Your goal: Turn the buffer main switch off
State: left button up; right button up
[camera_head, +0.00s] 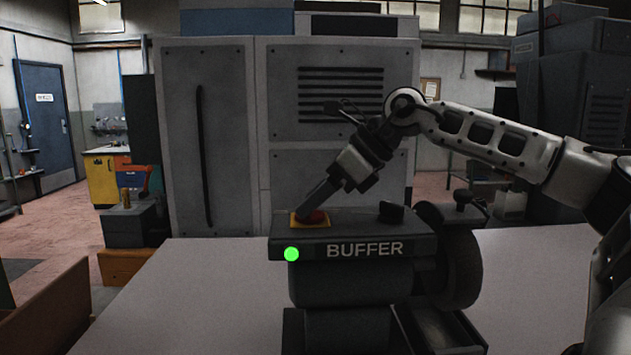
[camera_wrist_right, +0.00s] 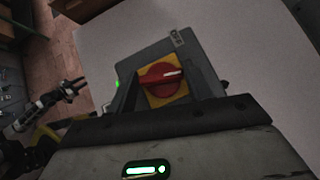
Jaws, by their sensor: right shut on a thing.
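The buffer (camera_head: 365,249) stands on a pale bench, with its name on the front edge. Its main switch is a red rotary knob (camera_head: 317,216) on a yellow plate (camera_head: 297,220) at the top left. My right gripper (camera_head: 308,209) reaches down from the upper right and is shut on the knob. In the right wrist view the red knob (camera_wrist_right: 160,76) shows a pale mark toward its right end; the fingers partly hide the plate. A green lamp (camera_head: 291,254) is lit on the front. What looks like my left gripper (camera_wrist_right: 72,89) shows at the left of the wrist view, away from the switch.
A dark knob (camera_head: 391,212) sits on top of the buffer, right of the switch. A dark wheel (camera_head: 457,268) is at its right side. A large grey cabinet (camera_head: 235,130) stands behind. The pale bench top (camera_head: 190,290) is clear to the left.

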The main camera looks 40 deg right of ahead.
jog(key=shift+w+d+n+g+y, duration=0.15)
jog(key=shift+n+g+y, duration=0.4)
jog(key=shift+n, duration=0.35)
jog(key=n+g+y, duration=0.1)
jog(key=n, duration=0.1)
jog(key=n+g, duration=0.1)
jog(key=shift+w+n+y, duration=0.15)
jog(key=shift+n+y, duration=0.2)
jog(key=shift+n, duration=0.05)
jog(key=n+g+y, duration=0.1)
jog(key=n+g, duration=0.2)
jog(key=n, duration=0.1)
jog(key=shift+w, duration=0.2)
jog(key=shift+n+g, duration=0.95)
jog(key=shift+n, duration=0.15)
jog(key=o, duration=1)
jog(key=shift+d, duration=0.1)
